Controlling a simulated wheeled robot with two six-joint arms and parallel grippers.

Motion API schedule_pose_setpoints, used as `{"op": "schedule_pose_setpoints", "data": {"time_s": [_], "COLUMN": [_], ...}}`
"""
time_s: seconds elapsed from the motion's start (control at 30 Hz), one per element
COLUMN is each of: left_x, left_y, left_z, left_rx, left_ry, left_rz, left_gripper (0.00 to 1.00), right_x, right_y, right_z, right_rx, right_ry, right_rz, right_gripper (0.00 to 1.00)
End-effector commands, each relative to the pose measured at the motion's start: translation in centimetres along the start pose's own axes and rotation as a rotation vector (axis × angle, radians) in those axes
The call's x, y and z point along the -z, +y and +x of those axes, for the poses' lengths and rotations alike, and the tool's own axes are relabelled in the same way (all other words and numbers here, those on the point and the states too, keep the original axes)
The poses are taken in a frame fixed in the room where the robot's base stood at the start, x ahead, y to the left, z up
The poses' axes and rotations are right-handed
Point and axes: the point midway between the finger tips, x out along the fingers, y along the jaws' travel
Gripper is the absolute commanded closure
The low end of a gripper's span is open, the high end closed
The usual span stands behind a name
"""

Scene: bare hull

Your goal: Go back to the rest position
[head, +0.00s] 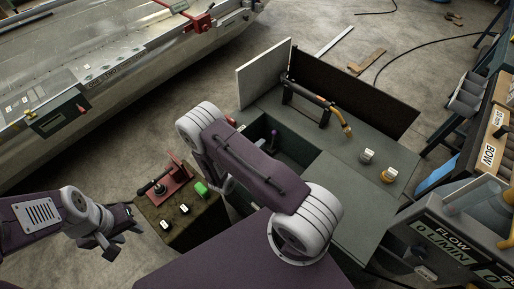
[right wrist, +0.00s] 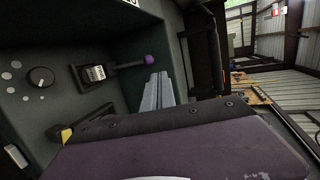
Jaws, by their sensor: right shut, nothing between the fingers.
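My left gripper (head: 118,240) hangs in free space at the lower left of the head view, left of a small olive control box; its fingers are small and dark, and their gap is unclear. My right arm (head: 250,170) is bent across the middle of the head view, its forearm over the open bay of a green console. It hides most of its own gripper there. In the right wrist view the grey fingers of my right gripper (right wrist: 158,92) are together and empty, near a lever with a purple knob (right wrist: 149,60).
The green console (head: 340,205) carries a hose nozzle (head: 330,108) and two knobs. The olive box (head: 183,222) has a red fixture and a green button. A FLOW panel (head: 450,240) and a BOW shelf (head: 490,150) stand right. The metal hull (head: 110,60) lies upper left.

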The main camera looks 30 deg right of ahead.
Motion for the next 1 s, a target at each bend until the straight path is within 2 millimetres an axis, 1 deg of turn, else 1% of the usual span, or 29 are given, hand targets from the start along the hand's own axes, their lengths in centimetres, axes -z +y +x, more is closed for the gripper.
{"op": "schedule_pose_setpoints", "data": {"time_s": [0.03, 0.1, 0.2, 0.53, 0.6, 0.67, 0.73, 0.77, 0.8, 0.83, 0.87, 0.9, 0.97, 1.0], "left_x": [0.0, 0.0, 0.0, 0.0, 0.0, 0.0, 0.0, 0.0, 0.0, 0.0, 0.0, 0.0, 0.0, 0.0], "left_y": [0.0, 0.0, 0.0, 0.0, 0.0, 0.0, 0.0, 0.0, 0.0, 0.0, 0.0, 0.0, 0.0, 0.0], "left_z": [0.1, 0.2, 0.2, 0.2, 0.1, 0.1, 0.1, 0.1, 0.1, 0.1, 0.1, 0.2, 0.2, 0.2], "left_rx": [0.0, 0.0, 0.0, 0.0, 0.0, 0.0, 0.0, 0.0, 0.0, 0.0, 0.0, 0.0, 0.0, 0.0], "left_ry": [0.0, 0.0, 0.001, 0.001, 0.001, 0.001, 0.001, 0.001, 0.0, 0.0, 0.0, 0.0, 0.0, 0.0], "left_rz": [0.0, 0.0, 0.0, 0.0, 0.0, 0.0, 0.0, 0.0, 0.0, 0.0, 0.0, 0.0, 0.0, 0.0], "left_gripper": [0.64, 0.64, 0.64, 0.64, 0.64, 0.64, 0.64, 0.64, 0.64, 0.64, 0.64, 0.64, 0.64, 0.64], "right_x": [-0.1, -0.1, 0.0, 0.1, 0.2, -0.6, -2.0, -1.9, -0.8, 0.6, 2.3, 4.7, 8.2, 10.2], "right_y": [-0.1, -0.2, -0.3, -0.4, -0.7, -2.4, -6.2, -8.3, -11.2, -13.0, -14.3, -15.5, -16.0, -15.5], "right_z": [-0.9, -1.8, -2.6, -2.7, -2.4, -2.1, -1.9, -1.8, -1.8, -2.0, -2.4, -3.2, -5.2, -6.9], "right_rx": [-0.001, -0.001, -0.001, -0.001, 0.001, 0.006, 0.021, 0.032, 0.045, 0.045, 0.038, 0.023, -0.006, -0.027], "right_ry": [-0.004, -0.002, 0.0, 0.002, 0.013, 0.019, 0.028, 0.05, 0.111, 0.173, 0.245, 0.348, 0.519, 0.644], "right_rz": [-0.001, 0.0, 0.0, 0.0, 0.011, 0.069, 0.182, 0.244, 0.34, 0.421, 0.524, 0.68, 0.957, 1.17], "right_gripper": [1.0, 1.0, 1.0, 1.0, 1.0, 1.0, 1.0, 1.0, 1.0, 1.0, 1.0, 1.0, 1.0, 1.0]}}
